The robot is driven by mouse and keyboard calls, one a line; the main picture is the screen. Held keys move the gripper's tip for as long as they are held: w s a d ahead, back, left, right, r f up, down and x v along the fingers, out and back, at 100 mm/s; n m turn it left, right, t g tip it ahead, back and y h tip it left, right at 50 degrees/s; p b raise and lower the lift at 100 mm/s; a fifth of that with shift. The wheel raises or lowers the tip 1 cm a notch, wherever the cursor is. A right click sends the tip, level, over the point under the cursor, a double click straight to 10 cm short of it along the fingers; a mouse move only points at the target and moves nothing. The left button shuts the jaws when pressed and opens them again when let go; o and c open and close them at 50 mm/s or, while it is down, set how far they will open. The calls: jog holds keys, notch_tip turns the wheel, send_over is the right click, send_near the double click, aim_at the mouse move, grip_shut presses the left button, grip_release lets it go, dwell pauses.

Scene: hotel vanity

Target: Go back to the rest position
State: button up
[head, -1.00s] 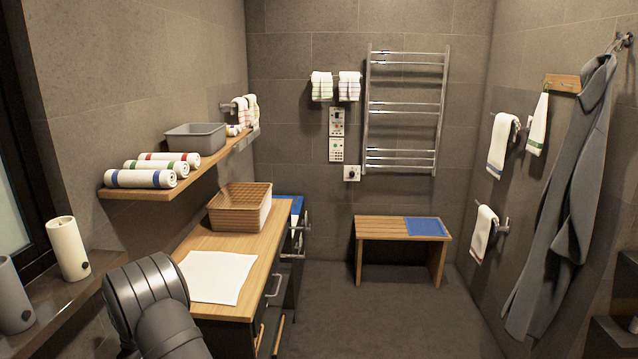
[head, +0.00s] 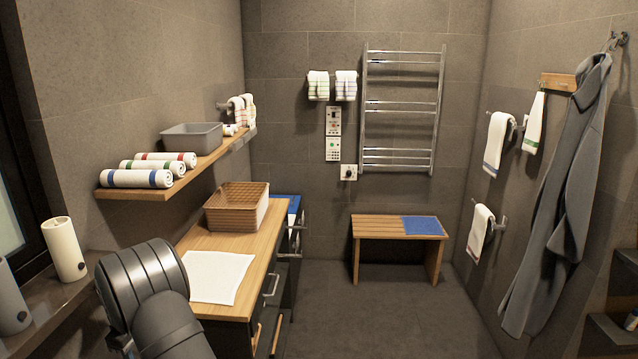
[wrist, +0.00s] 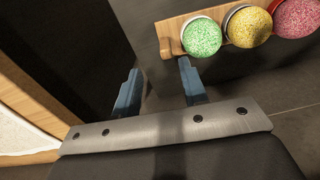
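My gripper (wrist: 160,88) shows in the wrist view with its two blue-grey fingers apart and nothing between them. It is open and empty. In the head view my dark arm (head: 145,290) is at the lower left, in front of the wooden counter (head: 235,243); the gripper itself is hidden there. In the wrist view, round containers with green (wrist: 202,37), yellow (wrist: 249,26) and red (wrist: 295,16) speckled tops sit in a wooden holder just beyond the right finger. I cannot tell whether the finger touches the holder.
A white cloth (head: 218,277) and a woven basket (head: 236,208) are on the counter. A shelf above holds rolled towels (head: 137,178) and a grey bin (head: 191,138). A bench (head: 378,228) stands at the back. The floor (head: 375,310) right of the counter is clear.

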notch_tip(320, 180, up, 9)
notch_tip(320, 180, down, 17)
jog(key=d, duration=0.3)
jog(key=s+d, duration=0.1)
jog(key=d, duration=0.7)
jog(key=shift+s+d+r, duration=0.1)
jog(key=shift+s, duration=0.05)
jog(key=shift+r, duration=0.65)
jog(key=shift+f, duration=0.6)
jog(key=a, duration=0.6)
jog(key=w+a, duration=0.1)
jog(key=a, duration=0.3)
jog(key=shift+w+a+f, duration=0.1)
notch_tip(320, 180, up, 7)
jog(key=a, duration=0.1)
